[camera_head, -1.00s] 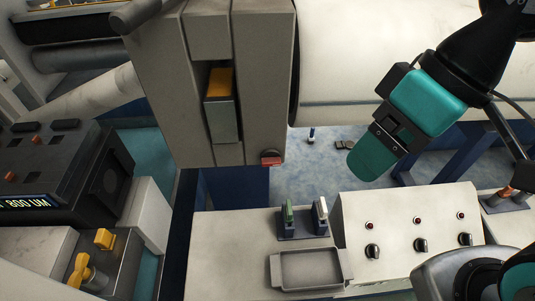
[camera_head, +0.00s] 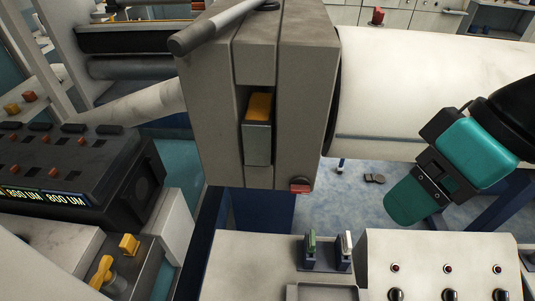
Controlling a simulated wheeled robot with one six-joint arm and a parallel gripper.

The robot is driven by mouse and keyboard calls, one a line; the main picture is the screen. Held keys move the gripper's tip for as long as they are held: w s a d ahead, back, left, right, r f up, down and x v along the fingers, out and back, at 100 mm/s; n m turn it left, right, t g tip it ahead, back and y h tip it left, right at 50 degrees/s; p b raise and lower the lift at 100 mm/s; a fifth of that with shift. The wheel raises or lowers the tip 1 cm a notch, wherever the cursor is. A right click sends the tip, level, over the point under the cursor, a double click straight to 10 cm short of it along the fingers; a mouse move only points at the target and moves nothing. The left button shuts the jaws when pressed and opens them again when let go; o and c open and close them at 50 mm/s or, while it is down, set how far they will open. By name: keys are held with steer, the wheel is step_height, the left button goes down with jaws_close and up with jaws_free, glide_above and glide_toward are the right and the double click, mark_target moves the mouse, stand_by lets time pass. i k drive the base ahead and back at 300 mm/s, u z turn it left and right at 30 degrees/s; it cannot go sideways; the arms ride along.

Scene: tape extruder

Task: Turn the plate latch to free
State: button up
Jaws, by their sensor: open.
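A large grey plate block (camera_head: 305,90) stands at the upper middle, on the end of a wide white barrel. In its front slot sits an orange-topped metal piece (camera_head: 257,130). A small red part (camera_head: 300,186) sticks out at the block's lower right corner. A grey bar handle (camera_head: 215,27) leans across its top. I cannot tell which of these is the plate latch. My gripper (camera_head: 405,203), teal with a black wrist, hangs at the right in front of the barrel, pointing down and left. It is open, empty and apart from the block; its finger gap is hard to see.
A white barrel (camera_head: 430,85) runs behind my gripper. Below are a control panel (camera_head: 445,250) with knobs, a tray (camera_head: 320,292) and two small upright tools (camera_head: 328,250). A black display unit (camera_head: 80,170) and yellow handle (camera_head: 103,270) stand left.

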mark_target(299, 185)
steer(key=z, duration=0.6)
steer(key=k, duration=1.7)
steer(key=u, duration=0.6)
steer(key=i, duration=0.5)
